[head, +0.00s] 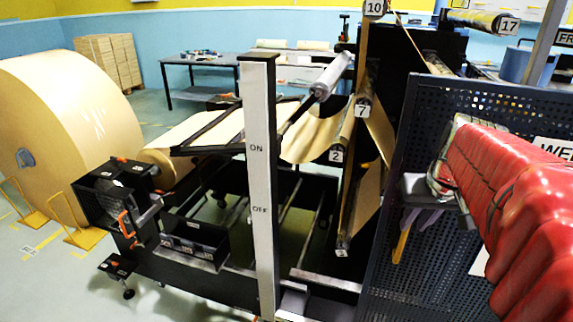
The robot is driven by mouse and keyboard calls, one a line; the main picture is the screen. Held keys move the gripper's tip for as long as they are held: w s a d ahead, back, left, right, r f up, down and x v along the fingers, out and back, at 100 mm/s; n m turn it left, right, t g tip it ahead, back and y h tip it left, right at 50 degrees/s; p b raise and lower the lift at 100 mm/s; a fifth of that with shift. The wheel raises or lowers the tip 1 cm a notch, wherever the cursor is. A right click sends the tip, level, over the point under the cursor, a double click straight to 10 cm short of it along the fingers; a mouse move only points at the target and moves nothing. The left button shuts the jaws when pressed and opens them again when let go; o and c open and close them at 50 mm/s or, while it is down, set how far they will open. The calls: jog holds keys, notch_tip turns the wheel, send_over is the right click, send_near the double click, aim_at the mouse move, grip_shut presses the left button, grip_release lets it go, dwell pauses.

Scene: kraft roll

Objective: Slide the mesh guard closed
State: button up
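The mesh guard (415,134) is a dark perforated panel standing upright at the right of the head view. It covers the right part of the machine, and the unwind side with the paper web is uncovered. A yellow bar (402,242), perhaps its handle, shows against the mesh. My gripper (422,220) is at the end of my red-covered arm, in front of the mesh and just above the yellow bar. I cannot tell whether it touches the bar. The view is too small to show how far apart the fingers are. My arm hides the panel's right part.
A white post (260,180) marked ON and OFF stands in front of the machine. A big kraft roll (75,125) stands at the left beside yellow floor stops (70,222). A black bin (195,240) sits low on the frame. The floor at lower left is clear.

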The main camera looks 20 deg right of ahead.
jog(key=x, duration=1.3)
jog(key=shift+f, duration=0.15)
grip_shut()
jog(key=shift+a, duration=0.15)
